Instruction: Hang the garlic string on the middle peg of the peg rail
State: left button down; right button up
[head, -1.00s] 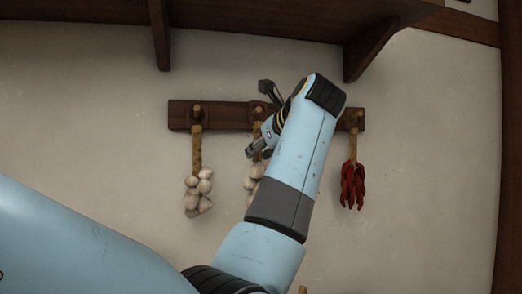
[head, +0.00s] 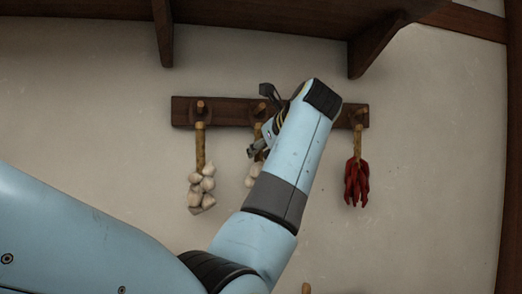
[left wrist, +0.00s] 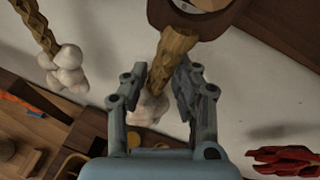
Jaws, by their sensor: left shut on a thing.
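The garlic string (head: 254,175) is at the middle of the peg rail (head: 230,113), its pale bulbs hanging down and partly hidden behind my left arm. My left gripper (left wrist: 160,84) is shut on its tan braid (left wrist: 172,50), with a finger on either side; it also shows in the head view (head: 262,122). The middle peg (head: 262,107) is visible beside the gripper. The braid's upper end lies close to it, but I cannot tell whether it is over the peg. My right gripper is not in view.
Another garlic string (head: 202,185) hangs from the left peg (head: 200,107). A red chilli string (head: 357,183) hangs from the right peg (head: 360,118). A dark shelf (head: 270,35) with brackets is above the rail.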

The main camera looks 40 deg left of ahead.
pick_arm(q)
jog(key=shift+s+d+r, duration=0.1)
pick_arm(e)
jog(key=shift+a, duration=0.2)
pick_arm(q)
jog(key=c, duration=1.4)
grip_release()
jog(key=o, duration=0.4)
jog(key=shift+o, duration=0.2)
jog(key=shift+s+d, duration=0.1)
jog(key=shift+d, duration=0.2)
jog(key=v, duration=0.6)
jog(key=shift+s+d+r, duration=0.2)
jog(key=shift+d+r, duration=0.05)
jog(key=shift+d, duration=0.05)
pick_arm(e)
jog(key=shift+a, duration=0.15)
pick_arm(q)
jog(key=shift+f, duration=0.1)
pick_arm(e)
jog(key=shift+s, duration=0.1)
